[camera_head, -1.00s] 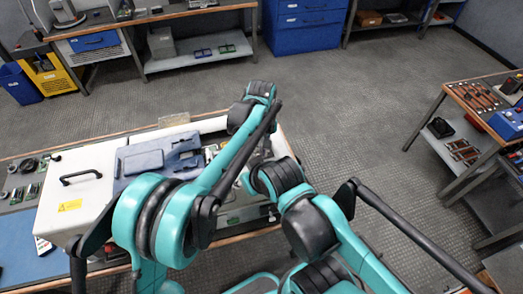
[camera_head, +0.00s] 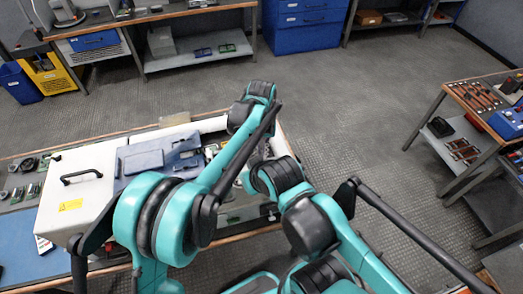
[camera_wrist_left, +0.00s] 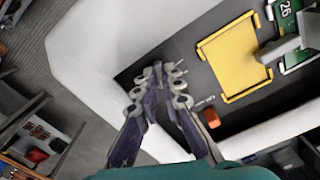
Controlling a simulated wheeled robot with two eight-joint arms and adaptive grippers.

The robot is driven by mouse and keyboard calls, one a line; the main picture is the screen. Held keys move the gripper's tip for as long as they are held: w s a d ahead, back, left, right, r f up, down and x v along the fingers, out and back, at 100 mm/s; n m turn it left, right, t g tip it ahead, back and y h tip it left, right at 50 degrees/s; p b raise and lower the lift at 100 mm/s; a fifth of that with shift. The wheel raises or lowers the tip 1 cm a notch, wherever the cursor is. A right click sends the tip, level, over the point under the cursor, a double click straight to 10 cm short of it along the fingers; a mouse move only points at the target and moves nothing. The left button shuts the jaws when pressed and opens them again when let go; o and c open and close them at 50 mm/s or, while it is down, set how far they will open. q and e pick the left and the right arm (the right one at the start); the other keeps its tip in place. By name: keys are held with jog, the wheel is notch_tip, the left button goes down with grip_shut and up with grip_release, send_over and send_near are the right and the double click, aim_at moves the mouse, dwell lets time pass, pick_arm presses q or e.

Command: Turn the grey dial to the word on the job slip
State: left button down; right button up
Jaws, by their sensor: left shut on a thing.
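In the left wrist view my left gripper (camera_wrist_left: 158,88) has its fingers close together over the dark recess of a white housing. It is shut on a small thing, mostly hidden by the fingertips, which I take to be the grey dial. I cannot read the dial's pointer or any word around it. In the head view my left arm hides that spot. My right gripper is out of view. I cannot make out a readable job slip.
The white case (camera_head: 70,195) with a black handle and a blue-grey panel (camera_head: 160,158) stand on the bench near my left arm. In the wrist view a yellow frame (camera_wrist_left: 235,58), a green card (camera_wrist_left: 287,25) and an orange part (camera_wrist_left: 212,118) lie nearby. Open floor lies beyond the bench.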

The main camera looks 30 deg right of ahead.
pick_arm(q)
jog(key=shift+r, duration=0.1)
jog(key=c, duration=1.9)
grip_release()
notch_tip(320, 180, up, 12)
